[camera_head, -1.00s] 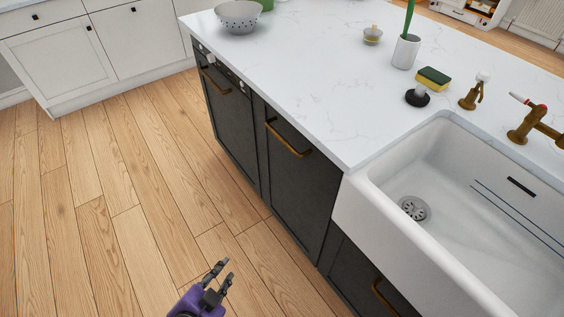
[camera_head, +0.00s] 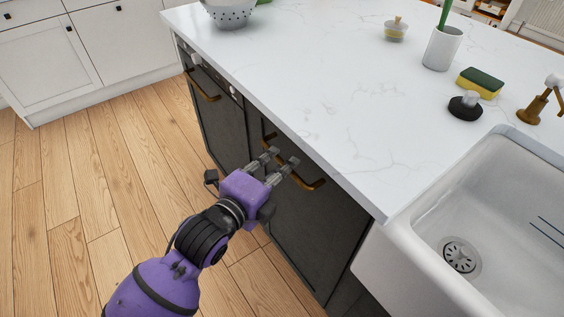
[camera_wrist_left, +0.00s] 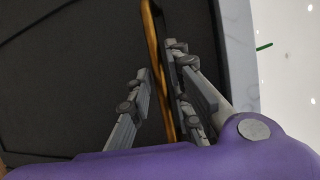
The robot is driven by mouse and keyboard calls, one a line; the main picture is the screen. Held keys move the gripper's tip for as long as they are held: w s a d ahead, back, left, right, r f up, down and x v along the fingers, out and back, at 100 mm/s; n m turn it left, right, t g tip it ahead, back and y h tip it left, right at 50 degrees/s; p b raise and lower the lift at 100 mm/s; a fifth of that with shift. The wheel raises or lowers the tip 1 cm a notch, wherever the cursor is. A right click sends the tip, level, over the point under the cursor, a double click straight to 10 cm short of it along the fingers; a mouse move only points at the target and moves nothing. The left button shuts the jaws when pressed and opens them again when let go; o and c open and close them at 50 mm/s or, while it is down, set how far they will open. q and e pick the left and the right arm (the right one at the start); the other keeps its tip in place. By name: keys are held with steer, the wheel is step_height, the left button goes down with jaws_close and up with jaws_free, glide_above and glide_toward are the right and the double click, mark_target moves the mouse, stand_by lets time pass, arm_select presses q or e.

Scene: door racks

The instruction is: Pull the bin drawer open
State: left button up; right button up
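The dark bin drawer front (camera_head: 315,230) is in the middle of the head view, under the white counter and left of the sink. It looks flush with the cabinet. Its brass handle (camera_head: 313,185) runs along the upper part and is partly hidden by my left gripper (camera_head: 283,157). In the left wrist view, the brass handle (camera_wrist_left: 154,45) passes between the two grey fingers of the left gripper (camera_wrist_left: 157,62). The fingers are apart, one on each side of the bar. I cannot tell whether either touches it. My right gripper is out of view.
Left of the drawer is another dark front with a brass handle (camera_head: 203,88). The white countertop (camera_head: 310,75) overhangs just above the gripper and holds a colander (camera_head: 230,12), a cup (camera_head: 441,48) and a sponge (camera_head: 480,82). The wooden floor (camera_head: 130,160) in front is clear.

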arm_select(q)
steer(key=shift+x, duration=0.85)
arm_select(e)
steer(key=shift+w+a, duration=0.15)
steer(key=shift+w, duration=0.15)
arm_select(q)
jaws_close()
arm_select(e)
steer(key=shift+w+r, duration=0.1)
